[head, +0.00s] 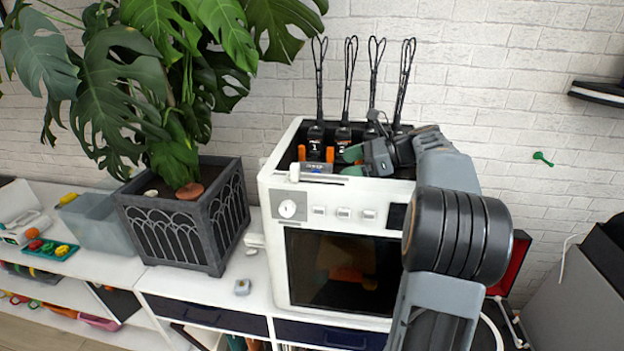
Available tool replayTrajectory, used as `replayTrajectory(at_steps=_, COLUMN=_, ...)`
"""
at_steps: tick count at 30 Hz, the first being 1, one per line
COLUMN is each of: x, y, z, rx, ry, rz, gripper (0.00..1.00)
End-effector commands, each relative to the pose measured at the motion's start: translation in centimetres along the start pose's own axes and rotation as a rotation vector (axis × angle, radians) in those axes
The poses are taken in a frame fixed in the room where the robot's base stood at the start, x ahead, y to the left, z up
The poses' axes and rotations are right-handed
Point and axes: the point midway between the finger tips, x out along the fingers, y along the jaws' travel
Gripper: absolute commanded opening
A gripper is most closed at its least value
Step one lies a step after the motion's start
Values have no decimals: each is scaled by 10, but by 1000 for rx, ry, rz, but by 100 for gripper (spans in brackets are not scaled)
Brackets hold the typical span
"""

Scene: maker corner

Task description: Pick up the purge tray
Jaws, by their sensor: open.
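I cannot tell for certain which thing is the purge tray. A small grey-blue piece (316,168) with a dark label sits at the top front edge of the white printer (268,205); it may be the tray. A shallow teal tray (37,252) with small red, green and yellow items lies on the far-left shelf. My gripper (357,154) is open over the printer's top opening, just right of the grey-blue piece. A green piece (352,153) shows beside the gripper; whether they touch is unclear. My arm hides the printer's right side.
Orange parts (301,153) stand in the printer's top. A large plant in a dark planter (185,235) stands to the left.

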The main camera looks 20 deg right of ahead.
Motion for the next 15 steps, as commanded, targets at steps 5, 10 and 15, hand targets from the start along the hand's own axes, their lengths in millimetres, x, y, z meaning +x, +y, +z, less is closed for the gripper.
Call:
replayTrajectory(at_steps=5, x=18, y=2, z=1, rx=1, ry=0, rz=5, gripper=100)
replayTrajectory(at_steps=10, x=41, y=3, z=0, rx=0, ry=0, rz=5, gripper=100)
replayTrajectory(at_steps=15, x=52, y=2, z=-1, rx=0, ry=-1, rz=3, gripper=100)
